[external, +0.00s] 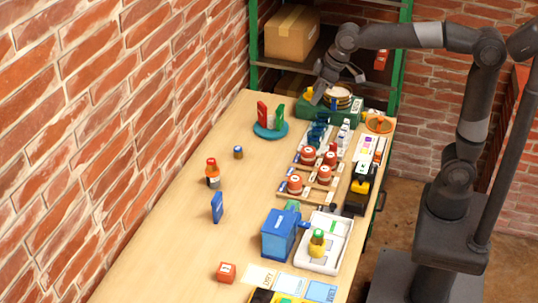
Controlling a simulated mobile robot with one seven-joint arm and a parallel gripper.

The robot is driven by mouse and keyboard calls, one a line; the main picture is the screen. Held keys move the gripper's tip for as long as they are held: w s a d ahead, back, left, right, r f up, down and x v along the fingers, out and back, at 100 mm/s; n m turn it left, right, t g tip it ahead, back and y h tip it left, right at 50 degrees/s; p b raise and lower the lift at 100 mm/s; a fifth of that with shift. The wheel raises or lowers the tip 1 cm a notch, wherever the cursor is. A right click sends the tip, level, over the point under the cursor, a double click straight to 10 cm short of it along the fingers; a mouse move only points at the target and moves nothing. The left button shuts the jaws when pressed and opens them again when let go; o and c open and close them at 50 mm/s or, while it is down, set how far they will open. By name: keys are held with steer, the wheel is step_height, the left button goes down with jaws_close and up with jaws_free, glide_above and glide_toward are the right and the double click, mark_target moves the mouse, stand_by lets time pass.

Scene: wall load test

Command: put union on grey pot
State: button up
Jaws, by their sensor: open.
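My gripper (339,87) is at the far end of the table, with its fingers spread apart. It is above or beside a green crate (346,117) that holds round, brown-gold ringed items (337,98). I see nothing held in the fingers, though the view is small. I cannot pick out the union for sure. I cannot pick out a grey pot either; the crate's contents are partly hidden by my gripper.
The wooden table (180,240) has free room at its left. Wooden racks (311,186) with red-topped parts, a blue box (279,234), a white tray (340,228) and an orange-topped bottle (212,173) stand on it. A green shelf with a cardboard box (291,33) is behind; a brick wall borders the left.

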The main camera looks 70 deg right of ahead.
steer(key=s+d+f+m, duration=0.1)
steer(key=s+d+f, duration=0.1)
steer(key=s, duration=1)
steer(key=s+d+f+m+t, duration=0.1)
steer(key=s+f, duration=0.4)
steer(key=s, duration=0.6)
steer(key=shift+s+d, duration=0.35)
steer(key=shift+d, duration=0.1)
